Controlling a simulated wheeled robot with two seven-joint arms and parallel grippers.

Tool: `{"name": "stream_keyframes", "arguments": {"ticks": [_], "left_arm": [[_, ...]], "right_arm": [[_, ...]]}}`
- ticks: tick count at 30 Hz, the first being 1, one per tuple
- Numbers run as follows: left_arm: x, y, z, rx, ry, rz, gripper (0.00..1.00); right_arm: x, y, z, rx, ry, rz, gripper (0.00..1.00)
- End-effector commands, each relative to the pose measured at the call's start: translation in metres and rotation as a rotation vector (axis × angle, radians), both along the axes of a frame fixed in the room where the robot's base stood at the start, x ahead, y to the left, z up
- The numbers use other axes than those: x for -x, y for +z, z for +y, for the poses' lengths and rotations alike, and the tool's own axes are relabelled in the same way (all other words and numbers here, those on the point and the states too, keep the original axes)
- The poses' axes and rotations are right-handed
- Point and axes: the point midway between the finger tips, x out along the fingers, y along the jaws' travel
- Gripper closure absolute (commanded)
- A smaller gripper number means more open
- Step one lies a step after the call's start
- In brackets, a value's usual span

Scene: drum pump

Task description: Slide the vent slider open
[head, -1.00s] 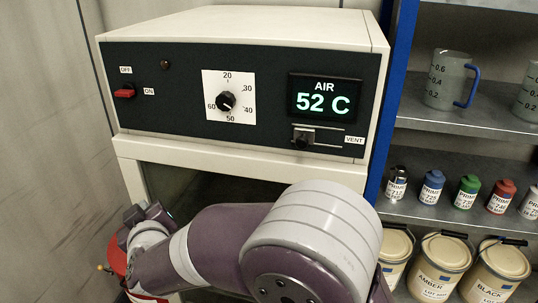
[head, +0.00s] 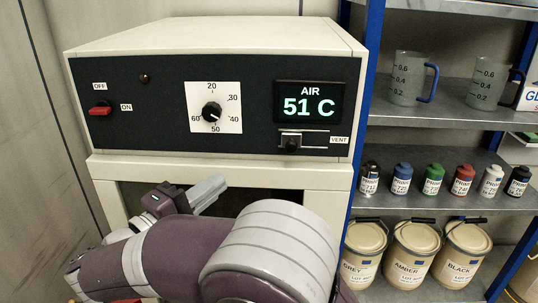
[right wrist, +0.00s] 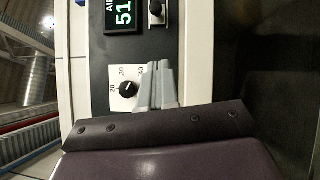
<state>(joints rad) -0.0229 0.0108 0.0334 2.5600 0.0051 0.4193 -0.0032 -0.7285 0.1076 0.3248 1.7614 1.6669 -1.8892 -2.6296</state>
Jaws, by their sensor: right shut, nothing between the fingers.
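The vent slider (head: 291,145) is a dark knob on a slot under the air display, at the left part of the slot, with the VENT label to its right. It also shows at the top of the right wrist view (right wrist: 156,10). My right gripper (head: 218,183) is below the control panel, lower left of the slider and apart from it. Its grey fingers also show in the right wrist view (right wrist: 160,66), shut together and empty, beside the dial in the picture. My left gripper is not in view.
The panel also bears a red switch (head: 100,109), a numbered dial (head: 211,112) and a display (head: 309,102) reading 51 C. To the right, a shelf (head: 450,103) holds jugs, small bottles and paint tins. My right arm covers the lower front of the cabinet.

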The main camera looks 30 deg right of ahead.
Motion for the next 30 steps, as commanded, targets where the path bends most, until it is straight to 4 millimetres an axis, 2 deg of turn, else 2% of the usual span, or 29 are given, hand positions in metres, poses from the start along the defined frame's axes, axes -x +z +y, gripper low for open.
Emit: {"name": "stream_keyframes", "arguments": {"ticks": [14, 18, 24, 30], "left_arm": [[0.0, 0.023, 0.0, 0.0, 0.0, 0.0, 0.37], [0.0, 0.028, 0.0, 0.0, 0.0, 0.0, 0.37], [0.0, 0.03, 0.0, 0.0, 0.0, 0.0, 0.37], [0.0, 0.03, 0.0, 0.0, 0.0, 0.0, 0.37]], "right_arm": [[-0.037, 0.013, -0.089, 0.0, -0.005, 0.001, 1.0], [-0.028, 0.016, -0.108, 0.0, -0.002, 0.001, 1.0], [-0.023, 0.017, -0.121, -0.001, 0.0, 0.0, 1.0], [-0.022, 0.016, -0.122, -0.001, 0.001, 0.001, 1.0]]}}
